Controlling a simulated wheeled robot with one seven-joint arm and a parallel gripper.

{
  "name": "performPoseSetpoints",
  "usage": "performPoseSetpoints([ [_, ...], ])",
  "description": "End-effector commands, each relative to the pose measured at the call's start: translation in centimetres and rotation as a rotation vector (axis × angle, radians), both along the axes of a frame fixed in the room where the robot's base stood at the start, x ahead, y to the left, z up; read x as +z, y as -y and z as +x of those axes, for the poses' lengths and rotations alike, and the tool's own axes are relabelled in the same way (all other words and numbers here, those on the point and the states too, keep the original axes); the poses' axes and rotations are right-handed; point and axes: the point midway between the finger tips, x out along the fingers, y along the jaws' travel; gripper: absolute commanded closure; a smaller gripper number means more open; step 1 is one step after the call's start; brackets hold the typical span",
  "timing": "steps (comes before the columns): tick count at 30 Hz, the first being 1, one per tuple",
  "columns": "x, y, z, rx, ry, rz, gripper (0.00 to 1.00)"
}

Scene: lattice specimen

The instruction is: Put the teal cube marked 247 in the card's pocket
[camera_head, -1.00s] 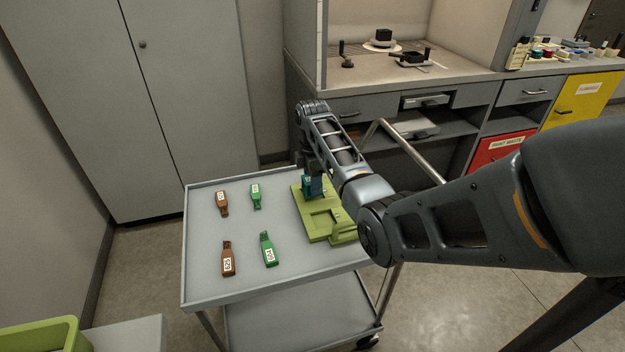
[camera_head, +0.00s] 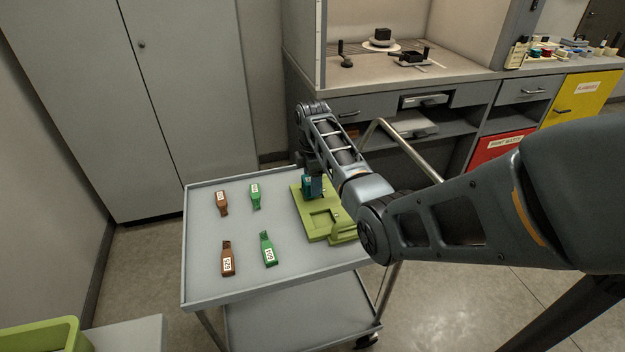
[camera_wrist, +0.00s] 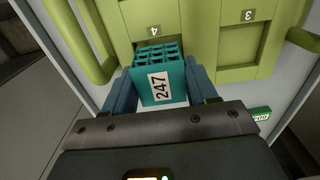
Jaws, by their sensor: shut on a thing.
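The teal lattice cube (camera_wrist: 162,80) shows its 247 label in the wrist view, upright between my fingers. My gripper (camera_wrist: 162,92) is shut on it. In the head view the teal cube (camera_head: 308,184) is at the far left part of the green card (camera_head: 318,236), partly hidden by my arm. In the wrist view the card (camera_wrist: 199,40) has a recess marked 4 directly beyond the cube and a recess marked 3 to its right. The cube's far edge overlaps the recess marked 4. I cannot tell whether its underside touches the card.
Brown tags (camera_head: 228,260) and green tags (camera_head: 267,250) lie on the left of the grey cart top (camera_head: 205,285). The card has raised handles (camera_wrist: 75,45) at its sides. A fume hood bench (camera_head: 440,75) stands behind.

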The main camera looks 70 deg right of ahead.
Motion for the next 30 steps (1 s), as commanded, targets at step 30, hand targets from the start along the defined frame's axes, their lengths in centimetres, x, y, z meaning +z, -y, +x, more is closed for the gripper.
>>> performPoseSetpoints([
  [30, -1.3, 0.0, 0.0, 0.000, 0.000, 0.000, 0.70],
])
